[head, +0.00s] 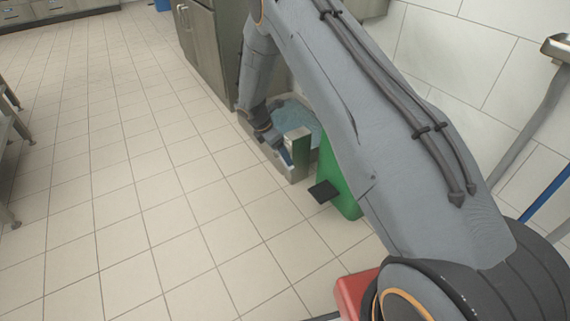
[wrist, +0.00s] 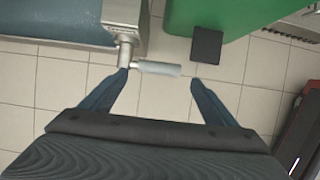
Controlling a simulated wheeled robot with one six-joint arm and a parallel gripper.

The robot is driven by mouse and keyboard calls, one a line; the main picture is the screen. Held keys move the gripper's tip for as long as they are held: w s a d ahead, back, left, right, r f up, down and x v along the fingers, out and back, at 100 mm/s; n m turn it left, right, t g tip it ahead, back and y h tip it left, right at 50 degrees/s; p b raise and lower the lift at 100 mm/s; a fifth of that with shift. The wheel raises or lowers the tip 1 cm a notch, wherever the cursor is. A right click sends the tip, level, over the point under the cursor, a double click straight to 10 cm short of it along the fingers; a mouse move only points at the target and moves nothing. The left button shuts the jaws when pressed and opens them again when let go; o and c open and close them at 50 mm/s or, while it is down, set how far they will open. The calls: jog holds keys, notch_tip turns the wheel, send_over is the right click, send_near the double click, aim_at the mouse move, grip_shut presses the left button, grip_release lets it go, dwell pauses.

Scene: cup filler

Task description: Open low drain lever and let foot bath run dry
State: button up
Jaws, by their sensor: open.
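The foot bath (head: 270,158) stands low on the floor against the cabinets in the head view, with bluish water (head: 297,115) in it. In the wrist view its grey corner housing (wrist: 122,18) is at the top, with the water at upper left (wrist: 65,20). The drain lever (wrist: 157,69) is a short light-grey bar pointing right from a fitting below the housing. My gripper (wrist: 160,78) is open, with one finger on each side of the lever. The left fingertip is close to the fitting; I cannot tell whether it touches. In the head view my arm hides part of the bath.
A green bin (head: 340,180) with a black pedal (head: 323,191) stands right beside the bath; the pedal is close above the right finger in the wrist view. A red object (head: 355,292) is near my base.

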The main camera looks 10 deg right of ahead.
jog(key=b+x, duration=0.2)
jog(key=x, duration=0.5)
